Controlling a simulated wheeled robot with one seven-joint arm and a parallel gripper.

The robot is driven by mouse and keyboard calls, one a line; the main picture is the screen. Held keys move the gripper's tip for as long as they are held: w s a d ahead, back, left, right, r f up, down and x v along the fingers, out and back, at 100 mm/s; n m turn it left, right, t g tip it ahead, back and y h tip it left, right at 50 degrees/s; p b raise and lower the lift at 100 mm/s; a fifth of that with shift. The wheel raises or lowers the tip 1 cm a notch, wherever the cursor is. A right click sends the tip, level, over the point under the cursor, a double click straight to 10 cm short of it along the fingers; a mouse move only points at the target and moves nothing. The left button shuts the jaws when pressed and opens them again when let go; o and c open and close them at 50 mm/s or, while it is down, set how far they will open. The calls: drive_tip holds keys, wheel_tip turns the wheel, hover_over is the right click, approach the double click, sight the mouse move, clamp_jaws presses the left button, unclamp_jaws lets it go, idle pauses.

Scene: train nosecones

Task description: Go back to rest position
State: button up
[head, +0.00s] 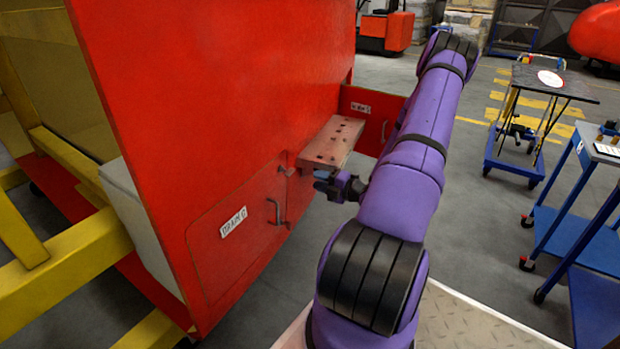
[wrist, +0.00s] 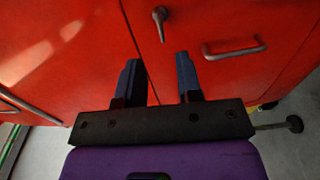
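My purple arm (head: 408,180) reaches up and forward from the lower middle of the head view, beside the red train nosecone. My gripper (head: 328,186) is near the red wall, below a pinkish step plate with holes (head: 332,143). In the wrist view my gripper (wrist: 158,78) shows two dark blue fingers set apart, with nothing between them but the red panel behind. A small metal latch (wrist: 160,20) and a grey handle (wrist: 234,49) sit on the red surface beyond the fingertips.
The red nosecone (head: 215,100) fills the left, with a closed labelled hatch (head: 238,228) and yellow frame (head: 65,255). A small red door (head: 372,118) stands out behind the step. Blue carts (head: 585,230) and a trolley table (head: 545,82) stand right. Grey floor between is clear.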

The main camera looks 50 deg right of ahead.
drive_tip(key=shift+w+r, duration=0.1)
drive_tip(key=w+a+r+n+g+y, duration=0.1)
drive_tip(key=a+r+n+g+y, duration=0.45)
drive_tip(key=a+r+n, duration=0.7)
drive_tip(key=w+a+r+n+g+y, duration=0.2)
drive_tip(key=a+r+n+g, duration=0.65)
drive_tip(key=a+n, duration=0.55)
drive_tip(key=s+a+r+n+h, duration=0.5)
drive_tip(key=s+r+n, duration=0.3)
drive_tip(key=n, duration=0.5)
drive_tip(key=s+a+r+n+t+h, duration=0.1)
drive_tip(key=s+a+r+n+h, duration=0.4)
drive_tip(key=n, duration=0.8)
drive_tip(key=shift+s+a+r+t, duration=0.3)
drive_tip(key=shift+s+a+r, duration=0.15)
drive_tip(key=shift+s+r, duration=1.75)
drive_tip(key=shift+s+f, duration=0.35)
drive_tip(key=shift+f, duration=0.1)
